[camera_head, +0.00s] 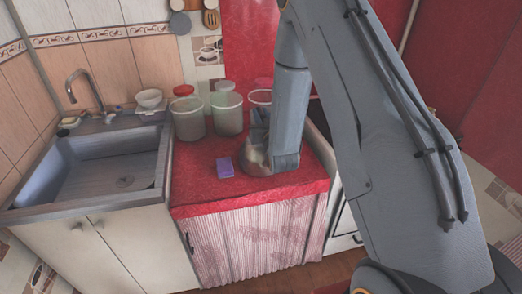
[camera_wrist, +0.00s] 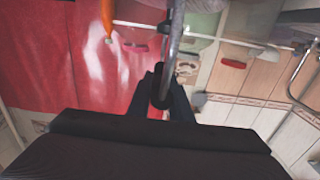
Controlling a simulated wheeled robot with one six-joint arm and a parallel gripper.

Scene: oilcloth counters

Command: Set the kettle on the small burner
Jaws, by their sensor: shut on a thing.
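The kettle (camera_head: 256,152) is a shiny metal one on the red counter, partly hidden behind my forearm in the head view. In the wrist view a metal bar with a dark grip, apparently its handle (camera_wrist: 174,42), runs between my fingers. My gripper (camera_wrist: 165,92) is shut on it. In the head view my arm hides the fingers, and I cannot tell whether the kettle touches the counter. The stove (camera_head: 345,222) stands right of the counter, mostly behind my arm. The small burner is hidden.
Lidded jars (camera_head: 188,115) and (camera_head: 226,110) stand at the back of the red counter (camera_head: 200,195). A purple sponge-like block (camera_head: 225,167) lies left of the kettle. The counter's front left is clear.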

